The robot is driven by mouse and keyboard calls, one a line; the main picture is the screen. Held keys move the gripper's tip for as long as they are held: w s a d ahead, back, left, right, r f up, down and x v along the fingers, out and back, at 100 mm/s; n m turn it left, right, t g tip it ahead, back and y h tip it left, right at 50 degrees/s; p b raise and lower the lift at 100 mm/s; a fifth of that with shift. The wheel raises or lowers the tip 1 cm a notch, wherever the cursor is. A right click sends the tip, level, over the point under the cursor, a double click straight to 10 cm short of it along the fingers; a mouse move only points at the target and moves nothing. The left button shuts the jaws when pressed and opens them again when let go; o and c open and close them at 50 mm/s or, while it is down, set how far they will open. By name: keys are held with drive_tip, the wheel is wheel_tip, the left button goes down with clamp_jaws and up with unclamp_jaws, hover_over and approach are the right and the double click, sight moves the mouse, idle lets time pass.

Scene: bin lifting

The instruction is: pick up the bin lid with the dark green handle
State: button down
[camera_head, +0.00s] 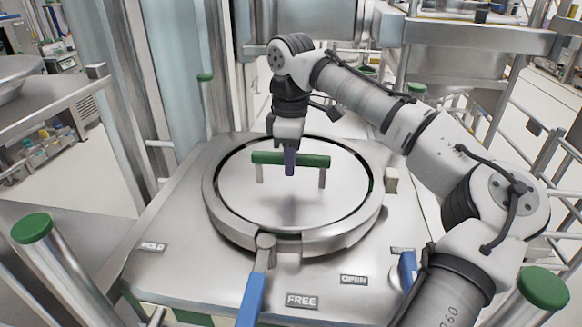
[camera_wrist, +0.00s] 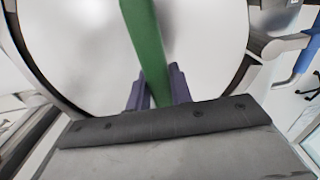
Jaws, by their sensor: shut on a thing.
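The round steel bin lid (camera_head: 236,203) lies within the raised ring of the bin opening in the head view. Its dark green handle (camera_head: 262,157) is a bar on two short metal posts above the lid. My gripper (camera_head: 290,165) points down at the middle of the bar. In the wrist view, the green handle (camera_wrist: 143,40) runs between the two purple fingers of my gripper (camera_wrist: 158,90), which are shut on it. The lid's pale surface (camera_wrist: 80,50) fills much of the wrist view. I cannot tell whether the lid is raised from its seat.
A clamp with a blue lever (camera_head: 252,298) sits at the ring's front. Labels reading HOLD, FREE and OPEN mark the steel top (camera_head: 190,240). Posts with green caps (camera_head: 32,228) and steel rails stand around. A second blue handle (camera_head: 408,268) is at the right.

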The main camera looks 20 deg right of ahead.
drive_tip(key=shift+r+b, duration=0.25)
drive_tip(key=shift+b, duration=0.05)
wheel_tip(320, 180, up, 20)
drive_tip(key=p, duration=0.5)
drive_tip(key=shift+r, duration=0.1)
